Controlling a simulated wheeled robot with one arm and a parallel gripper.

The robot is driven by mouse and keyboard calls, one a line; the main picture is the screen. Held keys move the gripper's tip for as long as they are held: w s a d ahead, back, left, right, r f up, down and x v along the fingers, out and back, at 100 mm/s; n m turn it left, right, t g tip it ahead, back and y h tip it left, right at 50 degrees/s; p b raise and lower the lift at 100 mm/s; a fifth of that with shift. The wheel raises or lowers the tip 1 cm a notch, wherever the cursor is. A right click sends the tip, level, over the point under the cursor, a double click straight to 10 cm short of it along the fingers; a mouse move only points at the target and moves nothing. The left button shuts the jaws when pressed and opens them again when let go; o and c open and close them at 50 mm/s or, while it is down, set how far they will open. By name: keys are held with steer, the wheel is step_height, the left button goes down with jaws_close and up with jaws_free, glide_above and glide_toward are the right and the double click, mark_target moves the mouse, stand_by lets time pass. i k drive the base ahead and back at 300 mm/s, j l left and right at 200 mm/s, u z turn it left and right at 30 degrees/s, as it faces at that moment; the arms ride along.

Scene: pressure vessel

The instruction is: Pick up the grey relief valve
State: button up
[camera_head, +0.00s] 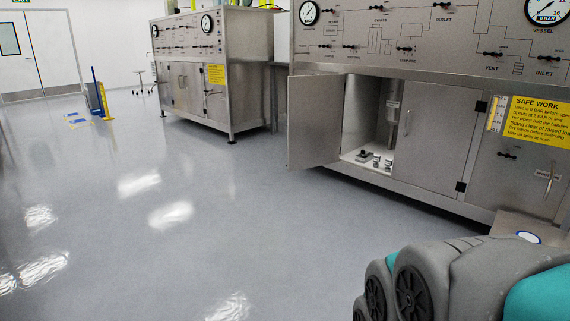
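An open cabinet (361,110) stands low in the near steel console. Several small dark and grey metal fittings (376,161) lie on its white floor, near the front edge. One of them may be the grey relief valve, but they are too small for me to tell which. A grey cylindrical vessel (393,105) hangs above them at the right inside the cabinet. My arm's grey and teal links fill the bottom right corner, well apart from the cabinet. My gripper is not in view.
The cabinet's left door (315,122) stands open towards the room; the right door (432,138) is shut. A steel surface with a blue-ringed white disc (528,237) lies at the lower right. A second console (215,70) stands farther back. The floor (200,220) is clear.

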mark_target(376, 158)
steer(key=i+l+z, duration=0.2)
steer(key=i, duration=0.65)
steer(key=i+j+z, duration=0.2)
steer(key=i, duration=0.65)
steer(key=i+z, duration=0.2)
steer(key=i, duration=0.65)
steer(key=i+j+z, duration=0.25)
steer(key=i, duration=0.25)
steer(key=i+j+z, duration=0.3)
steer(key=i, duration=0.2)
